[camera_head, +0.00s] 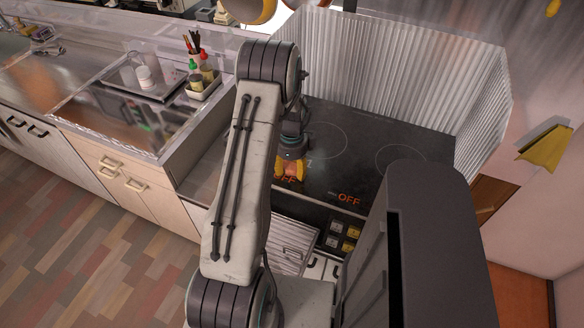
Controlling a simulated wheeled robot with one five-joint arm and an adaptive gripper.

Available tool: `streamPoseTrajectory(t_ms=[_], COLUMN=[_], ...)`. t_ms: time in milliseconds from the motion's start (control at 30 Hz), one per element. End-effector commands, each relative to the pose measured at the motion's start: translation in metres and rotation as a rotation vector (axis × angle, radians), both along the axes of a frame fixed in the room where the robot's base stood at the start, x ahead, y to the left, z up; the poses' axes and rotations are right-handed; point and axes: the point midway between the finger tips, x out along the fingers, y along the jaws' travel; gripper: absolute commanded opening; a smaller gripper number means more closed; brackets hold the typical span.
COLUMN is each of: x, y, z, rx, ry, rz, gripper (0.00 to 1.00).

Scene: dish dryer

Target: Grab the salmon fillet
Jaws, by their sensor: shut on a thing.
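My gripper (289,165) shows at the front left of the black stove top, partly behind my own arm. Its yellow-orange fingers point down. A small orange-pink piece, likely the salmon fillet (291,172), shows between the fingers and is mostly hidden by them. The gripper is shut on it. I cannot tell whether the piece touches the stove top.
The stove top (345,185) has ring markings and orange "OFF" lettering. A corrugated metal splash guard (385,70) stands behind it. A sink counter with a tray of bottles (203,82) is on the left. A yellow cloth-like thing (545,148) hangs on the right wall.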

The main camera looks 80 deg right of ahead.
Motion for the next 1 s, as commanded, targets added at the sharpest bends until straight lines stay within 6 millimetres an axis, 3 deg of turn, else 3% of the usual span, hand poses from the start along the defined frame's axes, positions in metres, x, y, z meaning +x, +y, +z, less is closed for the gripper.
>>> streamPoseTrajectory(t_ms=[100, 467, 667, 800, 1000], x=[0.000, 0.000, 0.000, 0.000, -0.042], y=[0.000, 0.000, -0.001, -0.001, 0.004], z=[0.000, 0.003, 0.018, 0.042, 0.063], rx=[0.001, 0.000, -0.003, -0.007, -0.004], ry=[0.000, 0.000, 0.000, 0.001, 0.000], rz=[0.000, 0.000, 0.000, 0.000, -0.007], gripper=[0.17, 0.17, 0.17, 0.16, 0.16])
